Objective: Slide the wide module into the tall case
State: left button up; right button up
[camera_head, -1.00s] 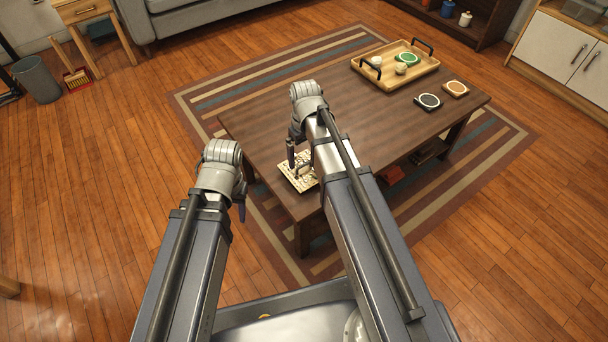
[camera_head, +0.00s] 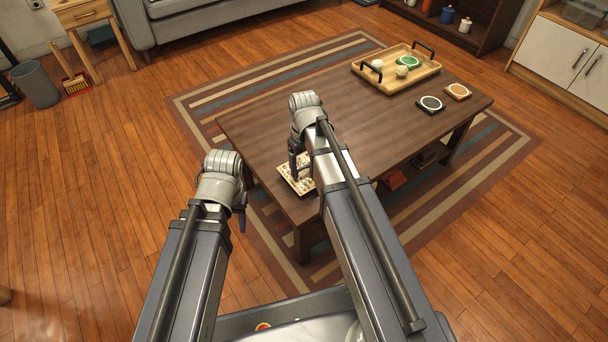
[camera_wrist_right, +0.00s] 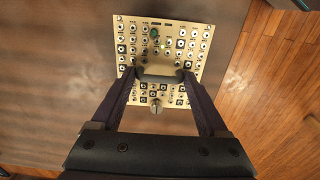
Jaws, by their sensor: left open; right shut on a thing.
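The wide module appears to be the cream panel (camera_head: 297,184) with several dark sockets at the table's near left end. It fills the upper middle of the right wrist view (camera_wrist_right: 188,62). My right gripper (camera_head: 295,177) is over it. In the right wrist view my right gripper (camera_wrist_right: 160,77) is shut on a grey bar-like handle across the panel's face. I cannot tell whether the panel rests on the table or is slightly raised. My left gripper (camera_head: 242,222) is open and empty, left of the table and clear of it. I cannot make out the tall case in either view.
The dark wooden table (camera_head: 355,130) has bare room in its middle. A wooden tray (camera_head: 420,82) with black handles stands at the far end. A dark coaster (camera_head: 430,104) and an orange-topped coaster (camera_head: 458,91) lie near it.

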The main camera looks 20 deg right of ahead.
aim_at(304, 166)
grip_shut()
dwell(0.5)
notch_tip(304, 166, up, 10)
jog(key=p, duration=1)
